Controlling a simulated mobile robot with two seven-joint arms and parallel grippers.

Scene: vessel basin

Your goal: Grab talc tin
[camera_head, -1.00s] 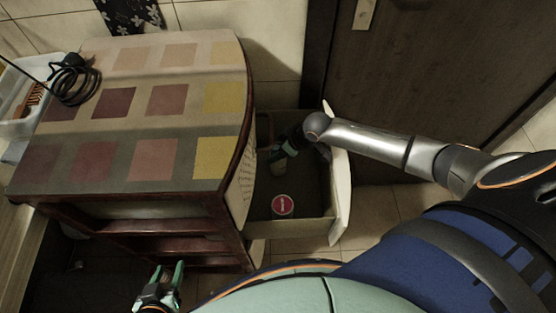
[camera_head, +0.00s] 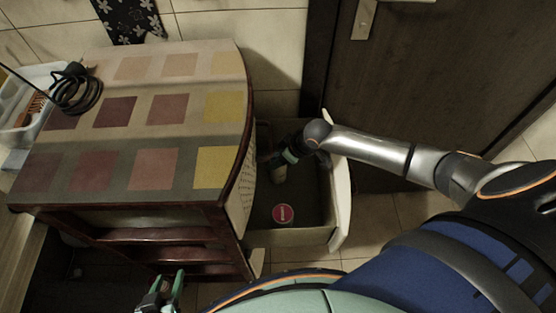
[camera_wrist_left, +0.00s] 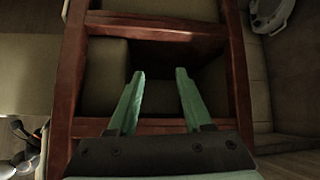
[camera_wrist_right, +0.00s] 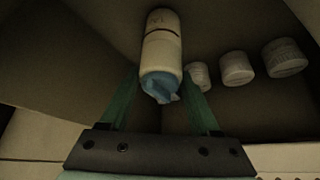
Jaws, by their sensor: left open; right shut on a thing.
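A cream cylindrical container with a blue end, which looks like the talc tin (camera_wrist_right: 162,45), sits between the fingers of my right gripper (camera_head: 284,159). That gripper is shut on it, inside the open drawer (camera_head: 262,237). In the head view the cream container (camera_head: 279,173) shows just below the fingers, partly hidden. Whether it touches the drawer floor I cannot tell. My left gripper (camera_head: 162,293) is open and empty, low in front of the cabinet shelves; its spread fingers also show in the left wrist view (camera_wrist_left: 160,85).
A round red-topped item (camera_head: 283,214) lies in the drawer. Three small white-capped containers (camera_wrist_right: 236,68) stand beside the held one in the right wrist view. The cabinet (camera_head: 130,228) is left of the drawer; a dark cable (camera_head: 82,90) lies on its top. A door (camera_head: 440,80) stands behind.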

